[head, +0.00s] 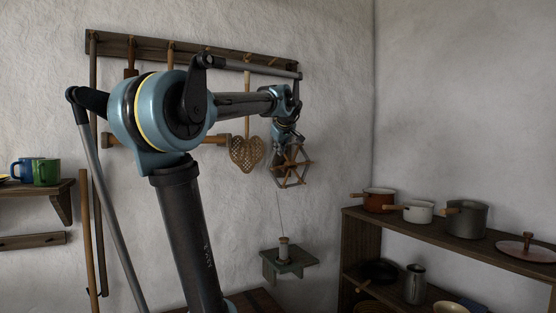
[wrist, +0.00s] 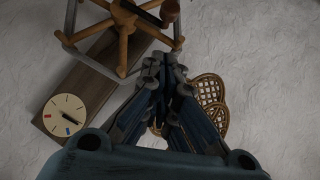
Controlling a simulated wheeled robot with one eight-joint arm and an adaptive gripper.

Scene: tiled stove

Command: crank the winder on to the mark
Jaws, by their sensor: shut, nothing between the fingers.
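The winder (head: 291,167) is a wooden reel with spokes and crossbars on the back wall in the head view. Its spokes also fill the top left of the wrist view (wrist: 122,22). A round cream dial (wrist: 66,115) on the winder's wooden board (wrist: 88,75) has dark ticks, a red and a blue mark near its lower edge, and a dark pointer toward the lower right. My gripper (wrist: 165,68) is shut and empty, its tips just beside the reel; I cannot tell if they touch it. In the head view my gripper (head: 288,138) partly covers the reel.
A thread runs down from the reel to a spool (head: 283,250) on a small wall shelf (head: 270,265). A woven beater (head: 247,153) hangs left of the reel, under a peg rail (head: 110,44). A shelf with pots (head: 415,211) stands at right, mugs (head: 46,172) at left.

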